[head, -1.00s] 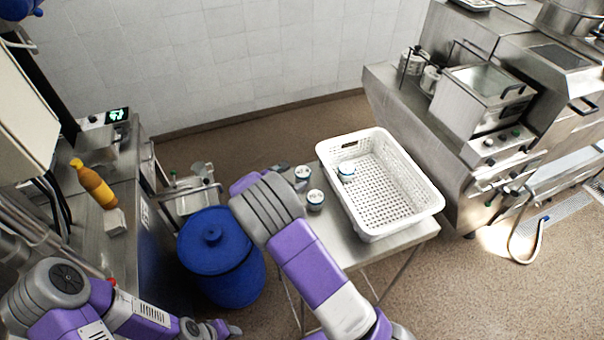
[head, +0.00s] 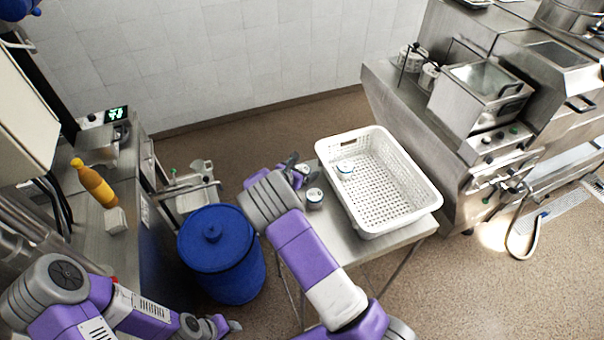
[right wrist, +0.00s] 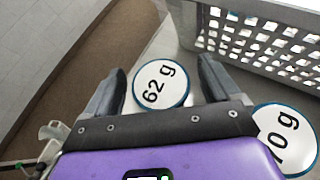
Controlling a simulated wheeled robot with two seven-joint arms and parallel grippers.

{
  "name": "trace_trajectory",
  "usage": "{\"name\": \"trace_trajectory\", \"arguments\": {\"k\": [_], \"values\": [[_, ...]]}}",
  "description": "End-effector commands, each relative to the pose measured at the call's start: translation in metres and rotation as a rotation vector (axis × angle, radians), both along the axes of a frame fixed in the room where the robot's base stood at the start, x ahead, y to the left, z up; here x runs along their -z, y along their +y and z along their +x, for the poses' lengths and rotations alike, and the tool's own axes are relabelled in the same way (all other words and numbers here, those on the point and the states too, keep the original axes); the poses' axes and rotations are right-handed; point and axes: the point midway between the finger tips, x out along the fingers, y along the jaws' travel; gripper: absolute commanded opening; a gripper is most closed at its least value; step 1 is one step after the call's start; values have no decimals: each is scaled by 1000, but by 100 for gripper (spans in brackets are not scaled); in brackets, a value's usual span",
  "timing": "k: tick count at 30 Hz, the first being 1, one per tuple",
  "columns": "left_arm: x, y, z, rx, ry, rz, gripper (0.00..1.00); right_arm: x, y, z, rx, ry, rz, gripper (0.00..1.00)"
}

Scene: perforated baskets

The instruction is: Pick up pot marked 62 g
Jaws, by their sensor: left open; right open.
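The pot marked 62 g (right wrist: 160,84) has a white lid with a blue rim. In the right wrist view it sits upright on the table between the spread fingers of my right gripper (right wrist: 160,70), with gaps on both sides. In the head view this pot (head: 303,169) is partly hidden by my right gripper (head: 292,168), which is open beside it. A second pot (right wrist: 285,140) stands nearer the wrist, to the right of the gripper; its label ends in "0 g", partly cut off. It also shows in the head view (head: 315,197). My left gripper (head: 228,326) is open and empty, low at the left.
A white perforated basket (head: 410,213) stands on the steel table (head: 350,245), close right of the pots, with another pot (head: 345,169) inside. A blue lidded barrel (head: 222,265) stands left of the table. A counter at left holds an orange bottle (head: 95,186).

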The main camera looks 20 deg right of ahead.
Motion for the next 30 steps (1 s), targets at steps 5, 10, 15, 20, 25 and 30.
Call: {"name": "trace_trajectory", "arguments": {"k": [5, 10, 15, 20, 25, 30], "values": [[0, 0, 0, 0, 0, 0, 43, 0, 0, 0, 0, 0, 0, 70], [0, 0, 0, 0, 0, 0, 43, 0, 1, 0, 0, -1, 0, 44], [0, 0, 0, 0, 0, 0, 43, -1, 1, 0, 0, -1, 0, 31], [0, 0, 0, 0, 0, 0, 43, -3, 1, 0, 0, -2, 1, 30], [1, 0, 0, 0, 0, 0, 43, -24, 1, 1, 0, -6, 3, 30], [2, 0, 0, 0, 0, 0, 43, -60, 1, 0, 1, -7, 4, 30]]}}
